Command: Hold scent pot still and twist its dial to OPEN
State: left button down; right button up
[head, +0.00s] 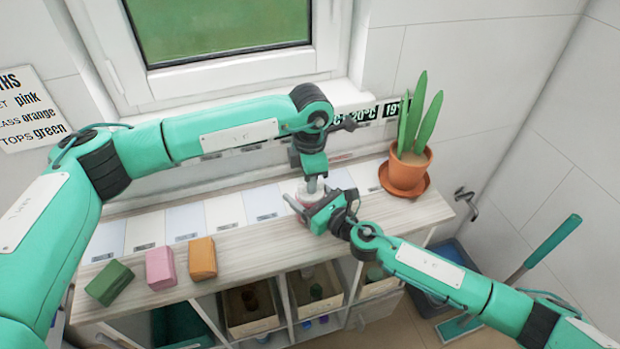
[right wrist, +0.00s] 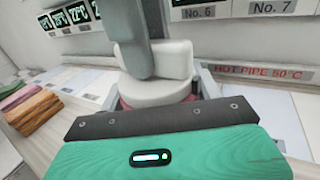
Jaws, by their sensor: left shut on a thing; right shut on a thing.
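The scent pot (head: 293,203) stands on the wooden cart top below the window, mostly hidden by my grippers. In the right wrist view it has a white round top (right wrist: 155,92) and a pinkish lower part, with a raised white dial grip (right wrist: 172,60) on top. My left gripper (head: 312,184) points down from above and is shut on the dial; its grey finger (right wrist: 136,45) covers part of the grip. My right gripper (head: 318,212) comes from the right side and is shut on the pot's body. The dial's markings cannot be read.
Green (head: 109,283), pink (head: 160,266) and orange (head: 202,258) blocks lie at the left front of the top. A potted cactus (head: 407,170) stands at the right. Numbered pale tiles line the back, below a label reading HOT PIPE 50 °C (right wrist: 262,72). Open cubbies with bins (head: 250,325) lie underneath.

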dwell(0.3)
pick_arm(q)
jog(key=c, duration=1.4)
grip_release()
jog(key=shift+o, duration=0.2)
notch_tip(320, 180, up, 12)
pick_arm(e)
jog(key=o, duration=1.3)
